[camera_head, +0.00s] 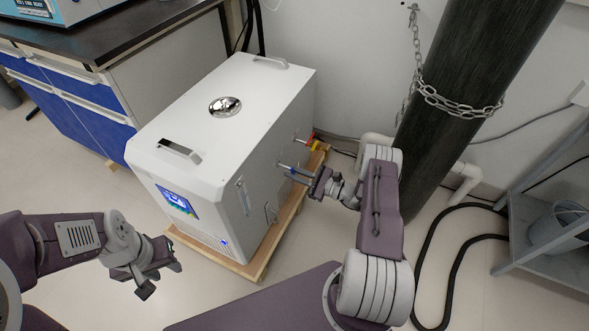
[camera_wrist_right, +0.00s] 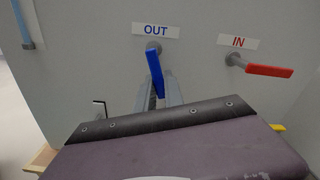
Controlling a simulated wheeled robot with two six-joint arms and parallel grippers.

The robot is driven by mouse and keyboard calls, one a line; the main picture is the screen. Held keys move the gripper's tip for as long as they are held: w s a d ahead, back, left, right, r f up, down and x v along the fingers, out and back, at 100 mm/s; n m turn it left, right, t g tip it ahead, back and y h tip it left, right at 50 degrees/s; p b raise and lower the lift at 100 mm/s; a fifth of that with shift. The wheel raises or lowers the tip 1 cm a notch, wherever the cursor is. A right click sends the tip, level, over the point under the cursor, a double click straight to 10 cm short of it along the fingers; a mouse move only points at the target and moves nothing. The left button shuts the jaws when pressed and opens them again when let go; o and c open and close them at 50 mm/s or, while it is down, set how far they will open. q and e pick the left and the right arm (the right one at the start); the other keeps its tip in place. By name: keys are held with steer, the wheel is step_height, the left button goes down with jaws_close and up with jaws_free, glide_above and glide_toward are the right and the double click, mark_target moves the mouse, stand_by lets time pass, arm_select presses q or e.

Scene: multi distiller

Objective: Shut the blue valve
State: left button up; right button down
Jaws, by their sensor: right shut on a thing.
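The blue valve (camera_wrist_right: 155,70) is a blue lever under the OUT label on the side of a white machine (camera_head: 225,115). In the right wrist view its handle hangs downward, tilted slightly to the right. My right gripper (camera_head: 296,174) reaches the machine's side, its two fingers (camera_wrist_right: 161,92) on either side of the handle, shut on it. The lower end of the handle is partly hidden by the gripper. My left gripper (camera_head: 160,279) is open and empty, away from the machine at its front left.
A red valve lever (camera_wrist_right: 268,70) sits under the IN label, pointing right, close to my right gripper. The machine stands on a wooden pallet (camera_head: 262,262). A chained dark cylinder (camera_head: 450,110) stands to the right.

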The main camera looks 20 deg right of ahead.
steer(key=shift+s+a+f+m+p, duration=0.1)
steer(key=shift+s+a+m+p, duration=0.15)
steer(key=shift+m, duration=0.65)
steer(key=shift+s+a+m+p, duration=0.15)
steer(key=shift+s+a+m, duration=0.05)
steer(key=shift+m, duration=0.7)
steer(key=c, duration=1.4)
jaws_free()
steer(key=shift+c, duration=0.2)
steer(key=p+v, duration=0.3)
steer(key=v, duration=0.6)
